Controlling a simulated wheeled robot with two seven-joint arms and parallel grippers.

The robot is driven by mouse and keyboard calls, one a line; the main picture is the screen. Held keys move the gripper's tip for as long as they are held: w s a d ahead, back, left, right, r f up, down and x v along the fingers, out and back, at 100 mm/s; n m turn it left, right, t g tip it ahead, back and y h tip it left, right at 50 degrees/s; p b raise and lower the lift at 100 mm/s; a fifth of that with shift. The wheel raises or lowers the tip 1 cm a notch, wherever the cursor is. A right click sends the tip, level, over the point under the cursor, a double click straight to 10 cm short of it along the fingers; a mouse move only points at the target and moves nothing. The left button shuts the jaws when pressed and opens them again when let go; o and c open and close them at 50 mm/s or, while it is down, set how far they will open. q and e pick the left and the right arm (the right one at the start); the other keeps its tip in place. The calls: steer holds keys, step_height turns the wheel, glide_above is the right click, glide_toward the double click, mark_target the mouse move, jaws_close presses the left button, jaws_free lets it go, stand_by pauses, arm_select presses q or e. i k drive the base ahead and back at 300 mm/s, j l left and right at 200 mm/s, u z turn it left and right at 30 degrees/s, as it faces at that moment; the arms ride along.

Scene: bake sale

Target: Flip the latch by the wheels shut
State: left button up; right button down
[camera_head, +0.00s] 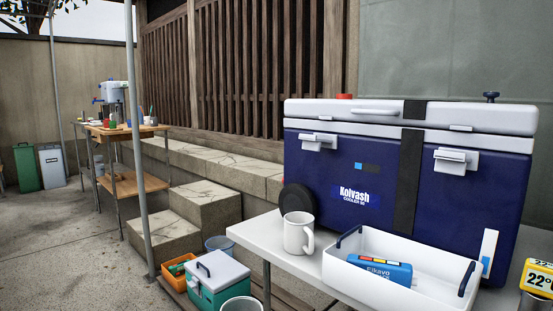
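A blue cooler (352,165) with a white lid (350,108) stands on the white table; its lid is down. A dark round wheel (296,198) shows at its lower left corner. The white latch on the wheel side (318,141) is on the upper left of the front face. Its flap sticks outward, below and apart from the small lid catch (325,118). The right latch (456,160) looks much the same, below its own catch (461,127). Neither of my grippers is in view.
A white mug (298,233) and a white tray (350,244) with a blue pack (380,269) stand in front of the cooler. A yellow thermometer display (538,277) is at the right edge. A metal pole (139,180) rises at left. Bins and boxes sit below the table (262,235).

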mark_target(310, 143)
steer(key=i+j, duration=0.45)
steer(key=i+j+u, duration=0.1)
steer(key=i+j, duration=0.35)
steer(key=j, duration=0.2)
